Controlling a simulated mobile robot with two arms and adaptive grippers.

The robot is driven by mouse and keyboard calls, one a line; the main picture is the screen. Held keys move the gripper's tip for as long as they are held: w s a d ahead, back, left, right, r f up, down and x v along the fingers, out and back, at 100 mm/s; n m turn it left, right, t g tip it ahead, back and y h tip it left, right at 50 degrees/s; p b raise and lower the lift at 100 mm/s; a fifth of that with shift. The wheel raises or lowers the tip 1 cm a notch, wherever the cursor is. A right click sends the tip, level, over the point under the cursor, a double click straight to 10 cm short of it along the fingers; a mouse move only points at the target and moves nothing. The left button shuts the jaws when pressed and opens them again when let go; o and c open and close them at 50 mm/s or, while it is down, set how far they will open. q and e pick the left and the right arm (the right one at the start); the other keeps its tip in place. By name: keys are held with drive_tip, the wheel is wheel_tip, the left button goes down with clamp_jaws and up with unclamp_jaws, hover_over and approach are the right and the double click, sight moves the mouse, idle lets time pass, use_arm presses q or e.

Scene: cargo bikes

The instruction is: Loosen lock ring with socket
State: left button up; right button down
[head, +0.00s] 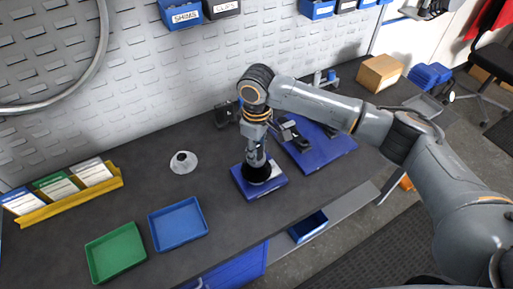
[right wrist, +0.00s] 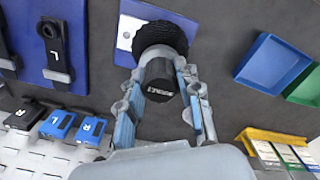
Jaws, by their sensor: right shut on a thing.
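My right gripper (head: 257,161) points down over a blue block (head: 277,187) on the bench. In the right wrist view its two fingers (right wrist: 161,72) are shut around a black cylindrical socket (right wrist: 160,82) with white lettering. The socket sits over a round black toothed part (right wrist: 164,35), which lies on the blue block (right wrist: 125,33). From here the socket appears to meet the toothed part; I cannot tell how fully it is seated. The lock ring itself is not distinguishable, hidden under the socket. My left gripper is not in view.
A blue mat (head: 343,150) with black parts lies right of the block. A blue tray (head: 200,224), a green tray (head: 137,255) and a yellow card rack (head: 60,208) stand further left.

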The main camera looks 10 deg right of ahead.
drive_tip(key=shift+f, duration=0.5)
idle(0.7)
drive_tip(key=c, duration=1.7)
unclamp_jaws()
drive_tip(key=shift+c, duration=0.2)
clamp_jaws()
drive_tip(key=shift+s+f+p, duration=0.15)
drive_tip(key=shift+p, duration=0.45)
